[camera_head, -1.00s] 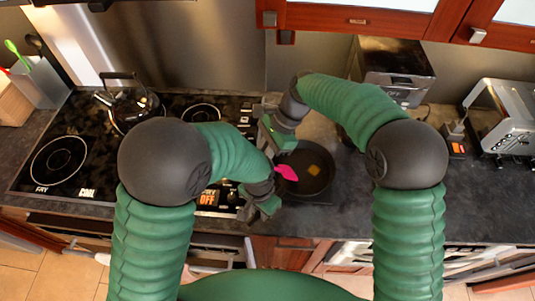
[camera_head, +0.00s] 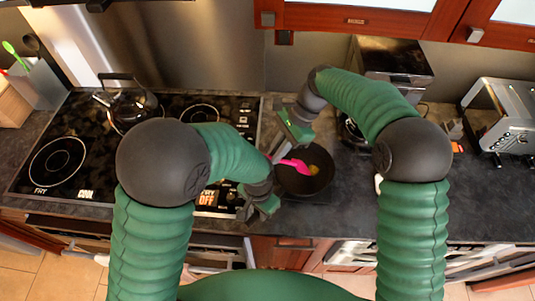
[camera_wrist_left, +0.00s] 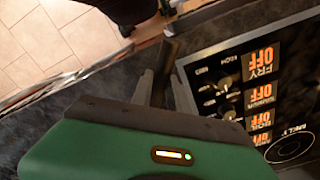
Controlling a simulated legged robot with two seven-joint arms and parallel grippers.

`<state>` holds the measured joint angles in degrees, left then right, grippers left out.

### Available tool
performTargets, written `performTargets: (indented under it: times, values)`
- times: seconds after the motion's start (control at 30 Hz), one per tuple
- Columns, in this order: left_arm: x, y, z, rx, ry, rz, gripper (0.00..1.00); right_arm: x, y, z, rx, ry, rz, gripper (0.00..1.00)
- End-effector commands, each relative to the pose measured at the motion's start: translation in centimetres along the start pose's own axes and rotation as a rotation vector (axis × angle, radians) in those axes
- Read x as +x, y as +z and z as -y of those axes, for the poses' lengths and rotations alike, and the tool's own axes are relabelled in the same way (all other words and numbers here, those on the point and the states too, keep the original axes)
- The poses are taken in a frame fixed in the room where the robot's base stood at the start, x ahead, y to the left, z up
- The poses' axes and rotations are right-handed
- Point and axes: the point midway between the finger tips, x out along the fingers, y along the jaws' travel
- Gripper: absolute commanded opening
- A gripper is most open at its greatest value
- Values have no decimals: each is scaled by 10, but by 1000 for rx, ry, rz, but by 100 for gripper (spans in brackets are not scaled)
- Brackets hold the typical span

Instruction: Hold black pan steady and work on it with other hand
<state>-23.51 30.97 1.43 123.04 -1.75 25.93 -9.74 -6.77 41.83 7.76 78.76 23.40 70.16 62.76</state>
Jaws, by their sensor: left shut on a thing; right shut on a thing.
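The black pan (camera_head: 305,184) sits on the dark counter just right of the stove. A pink spatula head (camera_head: 293,164) is over the pan's upper left part, beside a small yellow-brown piece of food (camera_head: 314,170). My right gripper (camera_head: 282,148) is shut on the spatula, above and left of the pan; its handle is mostly hidden. My left gripper (camera_head: 258,208) is at the pan's lower left, shut on the pan's handle. The left wrist view shows the dark handle (camera_wrist_left: 170,52) between my left gripper's fingers (camera_wrist_left: 164,82); the pan bowl is not in that view.
The stove (camera_head: 85,140) with a kettle (camera_head: 130,102) is to the left. A toaster (camera_head: 503,112) stands at the far right, and a steel appliance (camera_head: 395,65) at the back. Red-brown cabinets (camera_head: 375,20) hang above. The counter right of the pan (camera_head: 350,205) is clear.

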Motion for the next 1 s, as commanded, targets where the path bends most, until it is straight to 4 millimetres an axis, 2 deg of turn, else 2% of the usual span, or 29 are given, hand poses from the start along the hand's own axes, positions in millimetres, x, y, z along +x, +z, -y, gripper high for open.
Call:
performTargets:
  times: [0.17,0.47,1.0]
  values:
    - [0,0,0,-2,0,1,0,-3,-4,0,-2,0,2,0]
    - [0,0,0,-1,0,1,0,-10,-23,2,-1,0,1,0]
    - [0,0,0,-1,0,1,0,3,5,1,-3,0,3,0]
